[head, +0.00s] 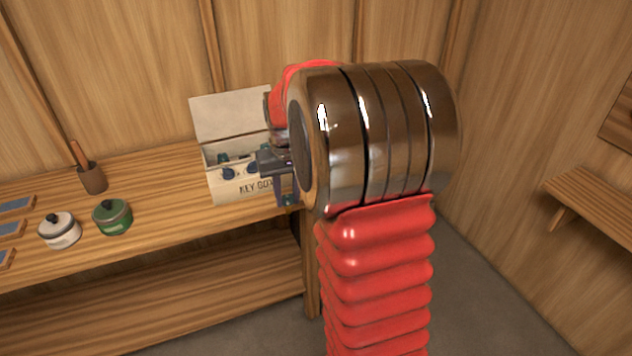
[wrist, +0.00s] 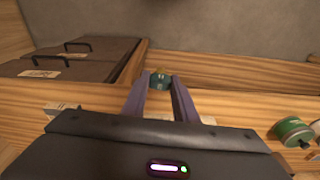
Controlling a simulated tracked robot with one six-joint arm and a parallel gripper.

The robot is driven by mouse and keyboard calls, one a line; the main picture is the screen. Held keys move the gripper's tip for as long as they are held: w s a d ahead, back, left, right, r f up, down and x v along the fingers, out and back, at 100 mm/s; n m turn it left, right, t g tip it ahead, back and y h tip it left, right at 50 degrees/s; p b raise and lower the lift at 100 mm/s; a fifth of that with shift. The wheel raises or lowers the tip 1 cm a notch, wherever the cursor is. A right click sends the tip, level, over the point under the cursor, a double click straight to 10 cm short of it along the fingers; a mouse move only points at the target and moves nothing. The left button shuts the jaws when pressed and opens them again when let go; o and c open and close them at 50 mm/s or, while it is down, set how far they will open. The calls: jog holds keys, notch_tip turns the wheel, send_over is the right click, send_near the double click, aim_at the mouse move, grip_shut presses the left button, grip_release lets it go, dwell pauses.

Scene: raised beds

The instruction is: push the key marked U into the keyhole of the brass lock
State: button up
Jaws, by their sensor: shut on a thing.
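My gripper (wrist: 160,84) is shut on a key with a teal head (wrist: 159,77), held between the fingertips in the wrist view. In the head view this key (head: 288,200) shows as a small teal bit below my fingers, at the front right of the key box. No mark on it can be read. The open key box (head: 226,187) stands on the bench, with several blue and teal key heads in it; my gripper and arm hide its right part. I see no brass lock in either view.
On the bench (head: 160,222) stand a green pot (head: 112,217), a white pot (head: 60,230) and a brown cup (head: 92,178). In the wrist view, dark lidded bins (wrist: 85,52) are at the left. A wall shelf (head: 595,205) is at the right.

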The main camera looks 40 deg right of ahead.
jog(key=w+a+f+n, duration=0.2)
jog(key=w+a+f, duration=0.1)
jog(key=a, duration=0.8)
jog(key=w+a+f+n, duration=0.2)
jog(key=a+f, duration=0.4)
jog(key=a, duration=0.4)
jog(key=shift+w+a+y, duration=0.3)
jog(key=shift+w+a, duration=0.1)
jog(key=shift+w, duration=0.15)
